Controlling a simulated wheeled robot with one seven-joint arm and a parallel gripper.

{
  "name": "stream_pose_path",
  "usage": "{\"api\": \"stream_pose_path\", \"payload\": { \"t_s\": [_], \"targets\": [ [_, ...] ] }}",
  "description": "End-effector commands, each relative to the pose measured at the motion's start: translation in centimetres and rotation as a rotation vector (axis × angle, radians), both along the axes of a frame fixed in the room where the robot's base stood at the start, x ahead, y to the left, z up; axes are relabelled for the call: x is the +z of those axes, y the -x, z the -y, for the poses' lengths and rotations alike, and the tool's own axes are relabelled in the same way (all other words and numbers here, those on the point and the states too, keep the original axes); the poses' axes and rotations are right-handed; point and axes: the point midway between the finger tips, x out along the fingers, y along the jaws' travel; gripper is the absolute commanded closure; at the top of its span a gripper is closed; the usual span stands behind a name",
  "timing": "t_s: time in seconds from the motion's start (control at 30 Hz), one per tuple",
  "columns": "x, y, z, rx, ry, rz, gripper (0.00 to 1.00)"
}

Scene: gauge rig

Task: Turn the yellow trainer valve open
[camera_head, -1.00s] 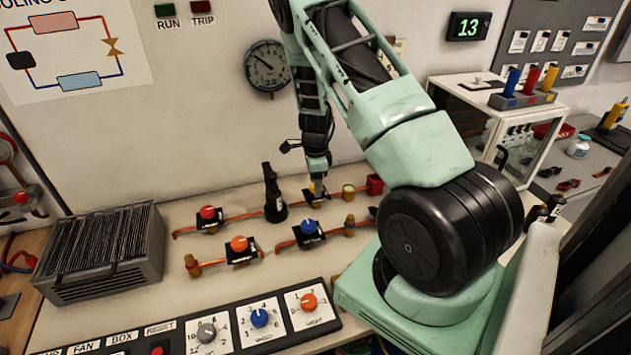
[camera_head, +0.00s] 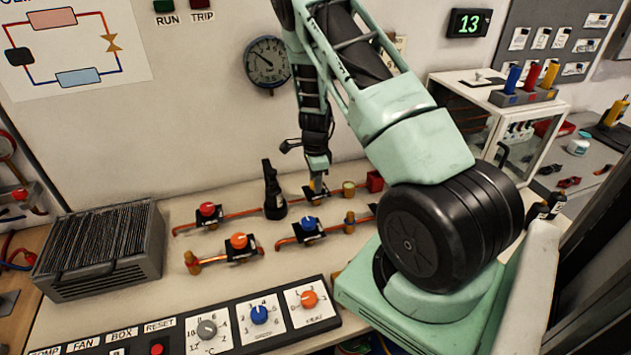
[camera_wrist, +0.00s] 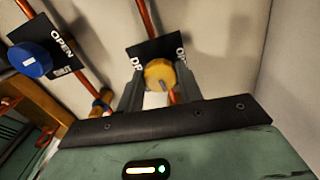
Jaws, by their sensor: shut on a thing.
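The yellow valve knob (camera_wrist: 160,75) sits between the two fingers of my gripper (camera_wrist: 158,88) in the wrist view. The fingers are shut on the knob. A black plate (camera_wrist: 140,52) with white lettering, partly covered, lies behind the knob, and a copper pipe runs past it. In the head view my gripper (camera_head: 317,188) points down at the valve at the back of the bench, and the knob is mostly hidden there.
A blue valve (camera_head: 309,226) stands in front, with orange (camera_head: 239,242) and red (camera_head: 208,211) valves to the left. A black bottle-shaped object (camera_head: 273,190) stands close left of my gripper. A finned grey block (camera_head: 100,250) and a knob panel (camera_head: 230,325) lie further off.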

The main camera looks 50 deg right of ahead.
Motion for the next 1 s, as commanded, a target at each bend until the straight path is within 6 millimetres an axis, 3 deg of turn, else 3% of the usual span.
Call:
{"api": "stream_pose_path", "payload": {
  "t_s": [1.0],
  "targets": [
    [-0.11, 0.12, 0.01, 0.911, 0.001, 0.003, 0.87]
  ]
}}
